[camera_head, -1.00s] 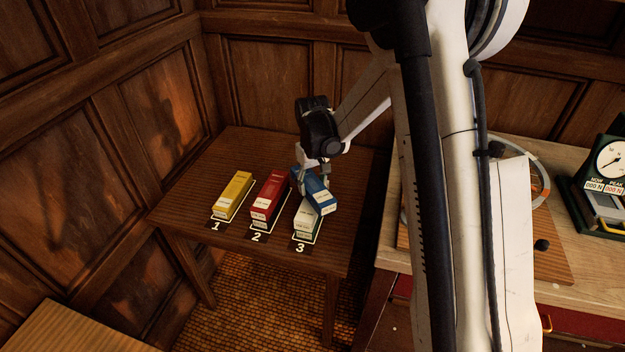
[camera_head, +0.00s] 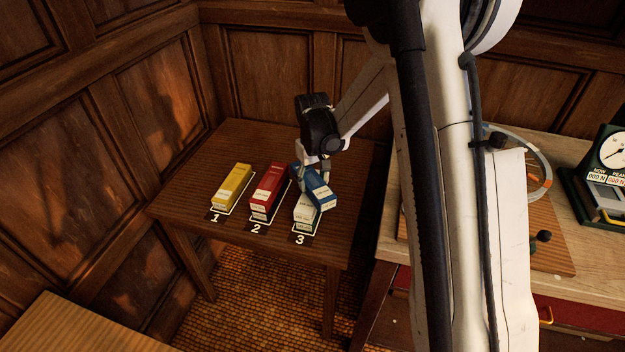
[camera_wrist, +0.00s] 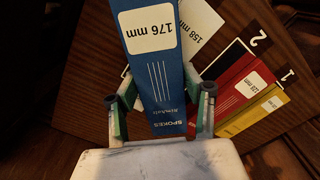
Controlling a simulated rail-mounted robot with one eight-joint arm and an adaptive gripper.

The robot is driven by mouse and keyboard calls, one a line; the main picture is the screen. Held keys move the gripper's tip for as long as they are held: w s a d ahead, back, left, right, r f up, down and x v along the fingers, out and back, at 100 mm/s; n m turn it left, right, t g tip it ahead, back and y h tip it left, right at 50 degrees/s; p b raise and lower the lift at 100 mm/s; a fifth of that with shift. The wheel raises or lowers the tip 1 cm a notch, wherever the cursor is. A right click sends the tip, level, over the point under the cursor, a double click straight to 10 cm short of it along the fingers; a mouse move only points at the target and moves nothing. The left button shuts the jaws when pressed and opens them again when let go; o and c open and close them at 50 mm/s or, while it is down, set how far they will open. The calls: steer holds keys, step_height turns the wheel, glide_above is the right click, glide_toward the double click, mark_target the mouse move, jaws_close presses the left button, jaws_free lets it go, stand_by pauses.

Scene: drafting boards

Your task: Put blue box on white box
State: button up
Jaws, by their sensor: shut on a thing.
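The blue box (camera_head: 320,194), labelled "176 mm" in the wrist view (camera_wrist: 155,75), is between the fingers of my gripper (camera_head: 312,172). My gripper, also in the wrist view (camera_wrist: 160,112), is shut on it. The white box (camera_head: 305,213) lies on the spot marked 3, and in the wrist view its "158 mm" label (camera_wrist: 203,27) shows beyond the blue box. The blue box is over the white box, turned at an angle to it, and covers part of it. I cannot tell whether the two touch.
A red box (camera_head: 267,188) lies at spot 2 and a yellow box (camera_head: 233,184) at spot 1, left of the white box on the brown table (camera_head: 180,205). A pale workbench (camera_head: 563,225) with a dial gauge (camera_head: 610,160) stands at the right. The table's back left is clear.

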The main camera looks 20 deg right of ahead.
mark_target(312, 179)
steer(key=shift+f, duration=0.3)
steer(key=o, duration=1.6)
steer(key=shift+r, duration=0.1)
step_height(312, 179, up, 12)
steer(key=s+r+m+t, duration=0.1)
steer(key=s+r+t, duration=0.2)
steer(key=s+r, duration=0.95)
steer(key=s+t, duration=0.1)
steer(key=s, duration=0.4)
steer(key=s+f+m+t, duration=0.1)
steer(key=s, duration=0.5)
steer(key=s+t, duration=0.2)
steer(key=s, duration=0.3)
steer(key=shift+s+f, duration=0.3)
steer(key=shift+f, duration=0.05)
